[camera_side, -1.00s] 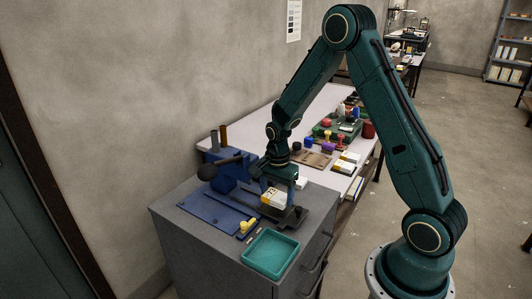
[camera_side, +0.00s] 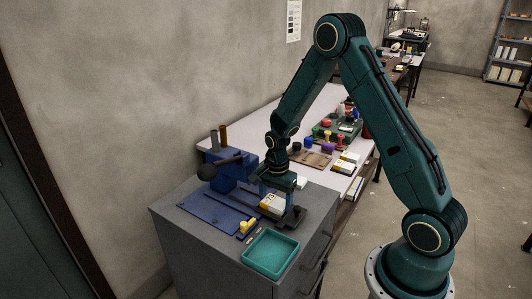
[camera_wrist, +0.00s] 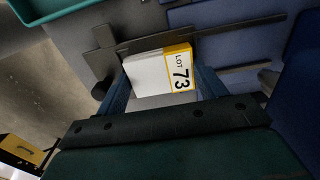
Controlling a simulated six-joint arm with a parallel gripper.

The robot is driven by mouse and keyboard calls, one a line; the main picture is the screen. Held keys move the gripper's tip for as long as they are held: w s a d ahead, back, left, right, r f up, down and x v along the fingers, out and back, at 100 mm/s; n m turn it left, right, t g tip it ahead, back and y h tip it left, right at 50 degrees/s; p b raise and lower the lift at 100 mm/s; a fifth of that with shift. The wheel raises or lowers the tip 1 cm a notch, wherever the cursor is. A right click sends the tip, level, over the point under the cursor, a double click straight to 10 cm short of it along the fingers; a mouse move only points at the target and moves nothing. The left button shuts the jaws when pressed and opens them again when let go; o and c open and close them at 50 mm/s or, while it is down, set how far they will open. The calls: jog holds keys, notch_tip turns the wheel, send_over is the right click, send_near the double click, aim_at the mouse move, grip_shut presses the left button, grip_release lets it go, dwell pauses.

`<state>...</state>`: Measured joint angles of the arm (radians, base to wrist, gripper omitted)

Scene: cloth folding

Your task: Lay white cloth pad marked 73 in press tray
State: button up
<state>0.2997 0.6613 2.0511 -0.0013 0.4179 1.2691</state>
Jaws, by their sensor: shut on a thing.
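The white cloth pad (camera_side: 273,204) has a yellow-edged end. In the wrist view, that end of the pad (camera_wrist: 160,72) reads "LOT 73". My gripper (camera_side: 276,198) points down and is shut on the pad, one blue finger on each side. The pad is low over a dark frame with raised bars (camera_side: 291,217), which appears to be the press tray. In the wrist view, dark bars of this frame (camera_wrist: 115,40) run beyond the pad's far edge. I cannot tell whether the pad touches the surface below; my gripper hides part of it.
The blue press (camera_side: 228,172) with a dark round-ended lever stands behind. A blue plate (camera_side: 205,208) lies left, a yellow-knobbed item (camera_side: 247,226) in front. An empty teal tray (camera_side: 270,254) sits at the cabinet's front. Stamps and boxes crowd the white table behind.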

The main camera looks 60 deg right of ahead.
aim_at(276, 202)
jog(key=shift+s+f, duration=0.4)
jog(key=shift+f, duration=0.2)
jog(key=o, duration=1.1)
jog(key=shift+c, duration=0.2)
notch_tip(276, 202, up, 14)
jog(key=shift+w+f, duration=0.2)
jog(key=shift+f, duration=0.05)
